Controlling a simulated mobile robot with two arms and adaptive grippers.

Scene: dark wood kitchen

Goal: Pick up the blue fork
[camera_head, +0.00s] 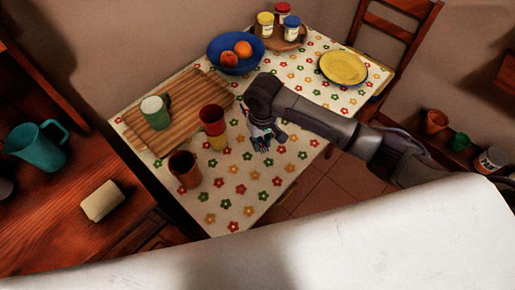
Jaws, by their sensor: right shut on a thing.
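My right arm reaches in from the right over the flowered tablecloth. My right gripper (267,131) points down near the middle of the table and is shut on the blue fork (261,145). The fork is small and dark blue, and the gripper hides part of it. I cannot tell whether it still touches the cloth. My left gripper is not in view.
Left of my gripper stand a red cup (212,115), a yellow cup (217,141) and a brown cup (185,169). A green cup (156,112) is on the striped wooden board (190,92). Behind are a blue fruit bowl (217,64) and yellow plate (343,68). The front cloth is clear.

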